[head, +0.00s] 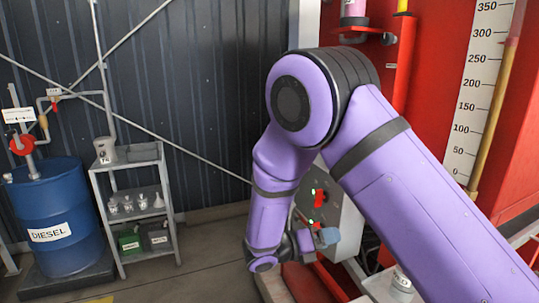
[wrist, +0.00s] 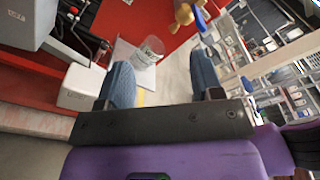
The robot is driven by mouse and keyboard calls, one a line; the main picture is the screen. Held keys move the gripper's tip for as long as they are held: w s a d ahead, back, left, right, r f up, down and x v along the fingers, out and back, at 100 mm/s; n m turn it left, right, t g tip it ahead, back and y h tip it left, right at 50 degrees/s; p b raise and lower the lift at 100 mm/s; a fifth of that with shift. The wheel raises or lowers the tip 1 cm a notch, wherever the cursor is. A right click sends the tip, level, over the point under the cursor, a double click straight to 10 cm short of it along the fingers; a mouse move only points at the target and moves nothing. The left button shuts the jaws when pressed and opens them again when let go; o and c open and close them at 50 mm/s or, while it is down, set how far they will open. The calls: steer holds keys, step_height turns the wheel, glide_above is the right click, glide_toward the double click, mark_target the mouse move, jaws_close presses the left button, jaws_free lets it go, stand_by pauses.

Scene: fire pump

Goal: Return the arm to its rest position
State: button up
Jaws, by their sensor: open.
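My purple arm (head: 405,165) rises from the lower right, bends at a high elbow and hangs down in the middle of the head view. My gripper (head: 326,238) is at its lower end, in front of a grey control box with a red switch (head: 319,197). Part of the gripper is hidden by the wrist. In the wrist view my gripper (wrist: 162,80) shows two blue fingers spread apart with nothing between them. A clear container (wrist: 149,50) appears beyond the fingers, apart from them.
A blue diesel drum (head: 58,215) and a grey shelf rack (head: 140,205) stand at the left. A red frame with a level gauge (head: 480,90) is at the right. A white box (wrist: 82,87) lies left of the fingers. Floor left of the arm is clear.

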steer(key=s+d+r+m+g+y, duration=0.75)
steer(key=s+d+r+m, duration=0.25)
steer(key=d+r+m, duration=0.45)
steer(key=s+r+m+t+y, duration=0.3)
steer(key=s+r+m+y, duration=0.1)
steer(key=s+m, duration=0.4)
steer(key=s+d+r+m+t+y, duration=0.1)
steer(key=s+r+m+t+y, duration=0.3)
steer(key=s+m, duration=0.5)
step_height(320, 180, up, 2)
steer(key=shift+d+r+y, duration=0.2)
steer(key=shift+y, duration=0.15)
